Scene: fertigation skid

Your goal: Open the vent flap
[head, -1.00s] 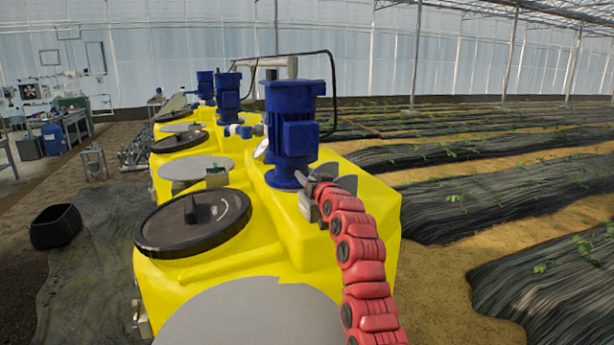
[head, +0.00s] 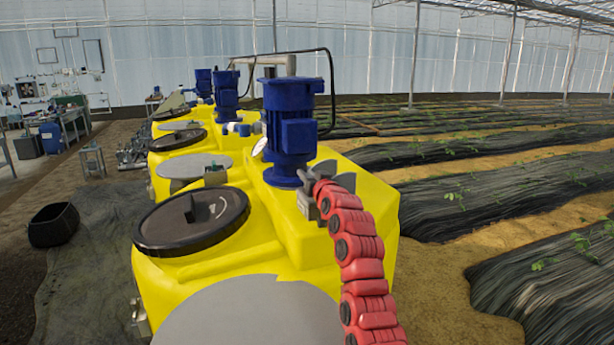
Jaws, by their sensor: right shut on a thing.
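My right gripper (head: 318,180) is at the end of my red segmented arm, beside the foot of the nearest blue motor on the yellow tank. It is shut on a small grey part there, which I take to be the vent flap. The jaws and the arm's end hide most of this part, so I cannot tell its angle. A small grey block (head: 307,207) shows just below the jaws on the tank's edge. My left gripper is not in view.
The blue motor (head: 290,135) stands close left of my right gripper. The yellow tank (head: 258,258) carries a black round lid (head: 192,221) and a grey disc (head: 250,315). More tanks and motors stand behind. Crop rows lie to the right.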

